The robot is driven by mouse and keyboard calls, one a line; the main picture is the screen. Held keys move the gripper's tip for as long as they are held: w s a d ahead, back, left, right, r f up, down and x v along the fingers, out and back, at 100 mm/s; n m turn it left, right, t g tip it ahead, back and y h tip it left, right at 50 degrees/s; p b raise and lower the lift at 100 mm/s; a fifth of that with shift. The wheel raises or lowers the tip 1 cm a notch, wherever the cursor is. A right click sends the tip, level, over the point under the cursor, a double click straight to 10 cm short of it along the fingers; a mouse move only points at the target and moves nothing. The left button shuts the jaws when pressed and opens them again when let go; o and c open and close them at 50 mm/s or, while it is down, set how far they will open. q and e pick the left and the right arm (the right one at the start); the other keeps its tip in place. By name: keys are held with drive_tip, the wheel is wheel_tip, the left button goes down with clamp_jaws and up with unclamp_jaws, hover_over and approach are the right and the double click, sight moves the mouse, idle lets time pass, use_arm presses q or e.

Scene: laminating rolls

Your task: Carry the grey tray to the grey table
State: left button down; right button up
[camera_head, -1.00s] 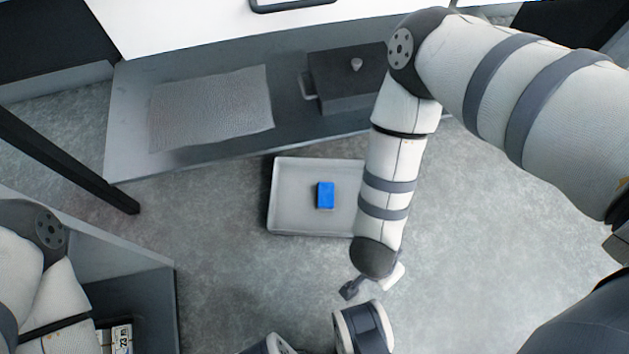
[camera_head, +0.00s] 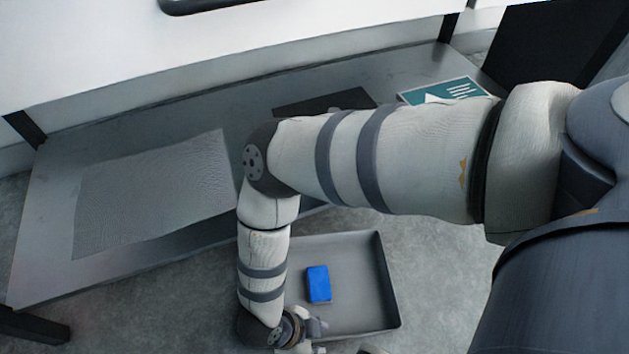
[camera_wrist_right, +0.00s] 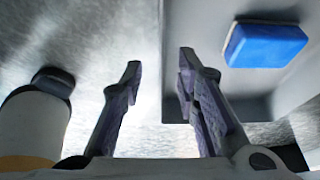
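The grey tray (camera_head: 390,300) appears to rest on the floor, in the lower middle of the head view. A blue block (camera_head: 319,284) lies inside it; it also shows in the wrist view (camera_wrist_right: 265,45). My right gripper (camera_head: 313,328) is at the tray's near left corner, and my forearm hides the tray's left side. In the wrist view my right gripper (camera_wrist_right: 160,63) is open, with the tray's wall (camera_wrist_right: 174,80) showing between and behind the fingers; contact cannot be told. The long low grey table (camera_head: 60,240) stands beyond the tray. My left gripper is out of view.
A grey textured mat (camera_head: 150,195) lies on the grey table's left part. A dark box (camera_head: 325,103) and a green and white sheet (camera_head: 445,91) lie farther right. A white surface (camera_head: 250,45) overhangs the back. A white cylindrical thing (camera_wrist_right: 35,125) shows left in the wrist view.

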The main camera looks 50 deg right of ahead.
sight(325, 339)
drive_tip(key=b+x, duration=0.2)
drive_tip(key=x, duration=0.4)
drive_tip(key=shift+f, duration=0.1)
clamp_jaws()
drive_tip(key=shift+w+d, duration=0.1)
